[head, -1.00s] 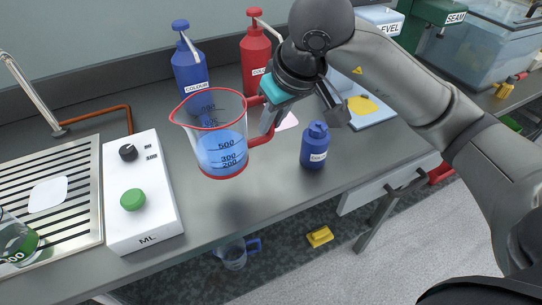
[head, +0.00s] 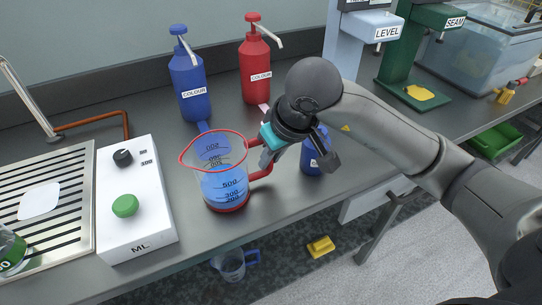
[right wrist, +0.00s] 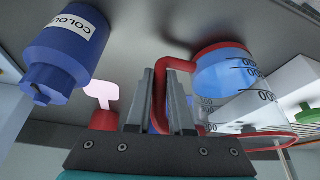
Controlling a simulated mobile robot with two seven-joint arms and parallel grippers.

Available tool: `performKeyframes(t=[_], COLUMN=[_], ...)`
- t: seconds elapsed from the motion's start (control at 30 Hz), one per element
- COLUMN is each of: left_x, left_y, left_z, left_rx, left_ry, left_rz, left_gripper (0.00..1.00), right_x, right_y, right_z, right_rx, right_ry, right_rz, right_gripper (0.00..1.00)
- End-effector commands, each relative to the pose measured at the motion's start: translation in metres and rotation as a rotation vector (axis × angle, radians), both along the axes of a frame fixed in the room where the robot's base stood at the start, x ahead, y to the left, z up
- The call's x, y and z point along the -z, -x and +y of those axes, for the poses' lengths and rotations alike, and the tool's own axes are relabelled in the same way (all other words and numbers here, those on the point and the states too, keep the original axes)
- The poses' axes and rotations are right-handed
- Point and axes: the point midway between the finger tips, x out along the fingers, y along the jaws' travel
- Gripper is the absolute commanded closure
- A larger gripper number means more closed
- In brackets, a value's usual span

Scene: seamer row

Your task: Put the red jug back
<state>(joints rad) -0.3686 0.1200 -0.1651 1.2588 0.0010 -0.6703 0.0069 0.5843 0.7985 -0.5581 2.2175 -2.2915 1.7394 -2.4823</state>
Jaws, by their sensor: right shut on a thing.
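The red jug (head: 226,187) is a clear measuring jug with a red rim, red base and red handle, holding blue liquid. It is upright at the bench's front part, right of the white ML box; I cannot tell whether its base touches the bench. My right gripper (head: 268,158) is shut on its handle from the right. In the right wrist view the handle runs between the two fingers (right wrist: 166,100), and the jug (right wrist: 236,85) shows to their right. My left gripper is not in view.
A blue COLOUR pump bottle (head: 188,85) and a red one (head: 255,70) stand behind the jug. A small blue bottle (head: 314,155) stands close right of my gripper. The white ML box (head: 137,205) is left. Another jug (head: 232,264) and a yellow object (head: 321,247) lie below the bench.

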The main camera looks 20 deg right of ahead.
Motion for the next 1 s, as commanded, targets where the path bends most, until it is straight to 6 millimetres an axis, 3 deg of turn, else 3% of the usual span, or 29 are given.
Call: performKeyframes(t=[0.3,0.33,0.6,1.0], left_x=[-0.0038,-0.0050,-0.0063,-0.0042], left_y=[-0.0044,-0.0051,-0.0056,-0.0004], left_z=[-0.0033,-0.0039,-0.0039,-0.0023], left_rx=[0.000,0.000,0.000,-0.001], left_ry=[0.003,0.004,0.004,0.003], left_rz=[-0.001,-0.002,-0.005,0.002], left_gripper=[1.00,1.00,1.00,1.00], right_x=[0.0019,0.0027,0.0022,-0.0003], right_y=[-0.0006,-0.0001,0.0000,0.0002], right_z=[0.0002,0.0000,0.0000,0.0002], right_rx=[0.001,0.000,0.000,0.000], right_ry=[-0.002,0.000,0.000,-0.001], right_rz=[-0.004,0.000,0.000,0.001], right_gripper=[1.00,0.79,0.51,0.51])
